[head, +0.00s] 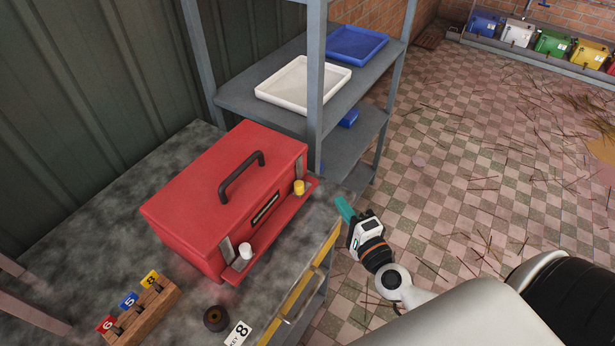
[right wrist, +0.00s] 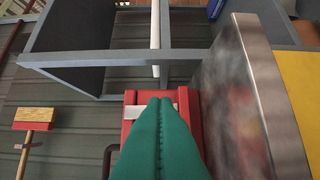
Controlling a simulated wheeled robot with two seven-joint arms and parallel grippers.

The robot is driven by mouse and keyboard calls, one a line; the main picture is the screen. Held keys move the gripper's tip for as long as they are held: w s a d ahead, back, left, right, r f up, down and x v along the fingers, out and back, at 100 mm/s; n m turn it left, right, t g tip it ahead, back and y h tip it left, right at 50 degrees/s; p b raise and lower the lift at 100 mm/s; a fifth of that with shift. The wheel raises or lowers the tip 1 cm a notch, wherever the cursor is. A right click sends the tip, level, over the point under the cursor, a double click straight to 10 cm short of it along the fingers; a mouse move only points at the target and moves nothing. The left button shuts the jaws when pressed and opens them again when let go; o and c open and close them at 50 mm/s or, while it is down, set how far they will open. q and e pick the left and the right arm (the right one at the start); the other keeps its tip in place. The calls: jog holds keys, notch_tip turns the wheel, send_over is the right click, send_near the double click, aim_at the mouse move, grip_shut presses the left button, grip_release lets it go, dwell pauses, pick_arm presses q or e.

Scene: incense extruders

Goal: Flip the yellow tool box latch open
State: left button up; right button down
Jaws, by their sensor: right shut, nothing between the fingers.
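The red tool box (head: 215,195) stands on the dark worktop, with a black handle on its lid. Its yellow latch (head: 299,187) is at the right end of the front side, and a white latch (head: 245,251) is at the left end. Whether the yellow latch is flipped is too small to tell. My right gripper (head: 343,206), with teal fingers, is to the right of the box, apart from the yellow latch. Its fingers (right wrist: 160,103) are together and empty, with part of the red box (right wrist: 130,127) behind them; the yellow latch cannot be made out there. My left gripper is out of view.
A grey shelf (head: 243,95) with a white tray (head: 300,83) and a blue tray (head: 357,44) stands behind the box. A wooden block with numbered tags (head: 140,312), a dark roll (head: 216,318) and a "KEY 8" tag (head: 239,334) lie in front.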

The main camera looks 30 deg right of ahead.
aim_at(297, 190)
jog(key=w+p, duration=0.1)
jog(key=w, duration=0.3)
jog(key=w+p, duration=0.1)
jog(key=w, duration=0.4)
jog(key=shift+d+r, duration=0.15)
jog(key=a, duration=0.2)
jog(key=shift+a+p, duration=0.4)
jog(key=shift+s+a, duration=0.3)
jog(key=shift+a, duration=0.25)
jog(key=s+a, duration=0.1)
jog(key=s+a+p, duration=0.1)
jog(key=a, duration=0.1)
jog(key=shift+s+a, duration=0.1)
jog(key=shift+a, duration=0.2)
jog(key=shift+d, duration=0.1)
